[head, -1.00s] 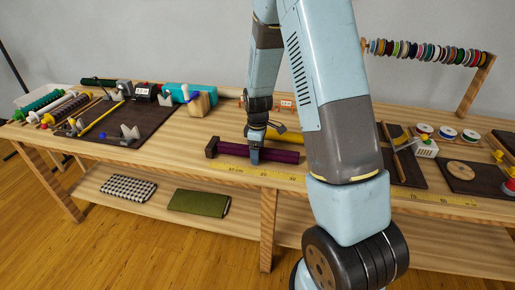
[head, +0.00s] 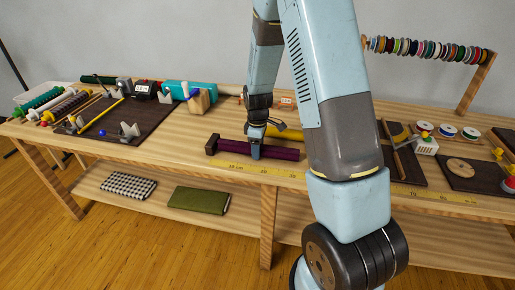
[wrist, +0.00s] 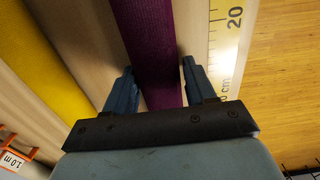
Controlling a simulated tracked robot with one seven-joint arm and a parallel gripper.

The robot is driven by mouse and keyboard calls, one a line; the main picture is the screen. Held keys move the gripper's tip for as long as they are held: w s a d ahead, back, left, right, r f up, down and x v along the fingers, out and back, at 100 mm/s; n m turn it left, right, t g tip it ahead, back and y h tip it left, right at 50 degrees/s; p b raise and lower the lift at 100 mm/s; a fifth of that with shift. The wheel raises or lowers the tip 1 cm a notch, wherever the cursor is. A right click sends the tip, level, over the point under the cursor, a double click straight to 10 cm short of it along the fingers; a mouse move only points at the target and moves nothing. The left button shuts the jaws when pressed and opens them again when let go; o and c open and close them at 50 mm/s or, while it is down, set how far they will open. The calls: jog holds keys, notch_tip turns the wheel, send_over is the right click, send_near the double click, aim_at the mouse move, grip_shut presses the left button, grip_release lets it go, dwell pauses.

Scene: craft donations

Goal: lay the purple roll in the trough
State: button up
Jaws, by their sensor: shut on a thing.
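The purple roll (head: 278,152) lies lengthwise near the table's front edge, with a dark block-like end (head: 212,145) at its left. My gripper (head: 256,154) is shut on the roll near its middle, pointing down. In the wrist view the purple roll (wrist: 150,45) runs between the two fingers of my gripper (wrist: 160,88). Whether it touches the tabletop is unclear. Grey V-shaped supports (head: 129,130) stand on a dark mat (head: 112,122) at the left; I cannot tell whether these form the trough.
A yellow roll (wrist: 38,50) lies beside the purple one, with free wood between. A yellow measuring tape (head: 232,167) runs along the front edge. A teal device (head: 176,90) stands at back left. My arm hides the table's middle right. Spools (head: 447,132) lie at the right.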

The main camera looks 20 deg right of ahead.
aim_at(264, 145)
jog(key=shift+d, duration=0.1)
jog(key=shift+s+d, duration=0.3)
jog(key=shift+d, duration=0.2)
jog(key=shift+s+d, duration=0.3)
jog(key=shift+d, duration=0.2)
jog(key=o, duration=1.2)
jog(key=shift+o, duration=0.2)
notch_tip(264, 145, up, 14)
jog(key=shift+f, duration=0.15)
